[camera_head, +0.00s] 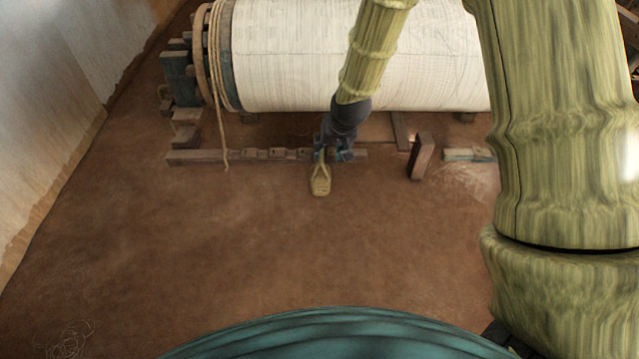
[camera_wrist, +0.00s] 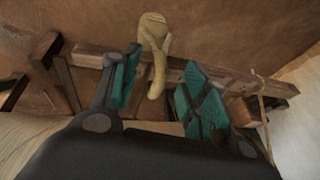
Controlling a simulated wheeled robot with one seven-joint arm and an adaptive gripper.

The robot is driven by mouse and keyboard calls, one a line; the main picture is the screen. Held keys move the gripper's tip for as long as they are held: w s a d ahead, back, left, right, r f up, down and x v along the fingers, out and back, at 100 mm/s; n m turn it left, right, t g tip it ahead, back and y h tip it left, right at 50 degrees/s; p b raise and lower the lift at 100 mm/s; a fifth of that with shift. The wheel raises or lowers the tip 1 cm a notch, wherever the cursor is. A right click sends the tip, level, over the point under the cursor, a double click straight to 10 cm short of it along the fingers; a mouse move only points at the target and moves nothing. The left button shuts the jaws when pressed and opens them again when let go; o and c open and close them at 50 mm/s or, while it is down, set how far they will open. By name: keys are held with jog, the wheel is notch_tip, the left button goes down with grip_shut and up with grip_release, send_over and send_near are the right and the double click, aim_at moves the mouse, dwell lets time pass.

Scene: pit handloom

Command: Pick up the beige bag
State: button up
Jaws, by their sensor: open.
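The beige bag (camera_head: 320,183) is small, with a looped strap, and lies on the brown floor just in front of a low wooden beam. My gripper (camera_head: 333,154) is right behind and above it, over the beam. In the wrist view the bag (camera_wrist: 153,31) shows at top centre, and its strap (camera_wrist: 157,72) reaches down between the two teal fingers of my gripper (camera_wrist: 158,84). The fingers are apart and the strap lies in the gap. I cannot tell whether a finger touches it.
The low wooden beam (camera_head: 240,155) runs along the floor under my gripper. A large white cloth roll (camera_head: 290,55) with rope (camera_head: 215,60) at its left end stands behind. A dark wooden block (camera_head: 421,157) stands to the right. The floor (camera_head: 230,250) in front is clear.

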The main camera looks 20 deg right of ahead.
jog(key=w+r, duration=0.4)
jog(key=r, duration=0.1)
jog(key=shift+t, duration=0.3)
jog(key=shift+d+b+x, duration=0.1)
jog(key=shift+b+x, duration=0.1)
jog(key=shift+x, duration=1.15)
jog(key=shift+d+b+x, duration=0.15)
jog(key=shift+x, duration=1.15)
jog(key=shift+d+x, duration=0.15)
jog(key=shift+x, duration=1.15)
jog(key=shift+d+x, duration=0.2)
jog(key=shift+x, duration=1.1)
jog(key=shift+w, duration=0.1)
grip_shut()
jog(key=shift+w+r, duration=0.1)
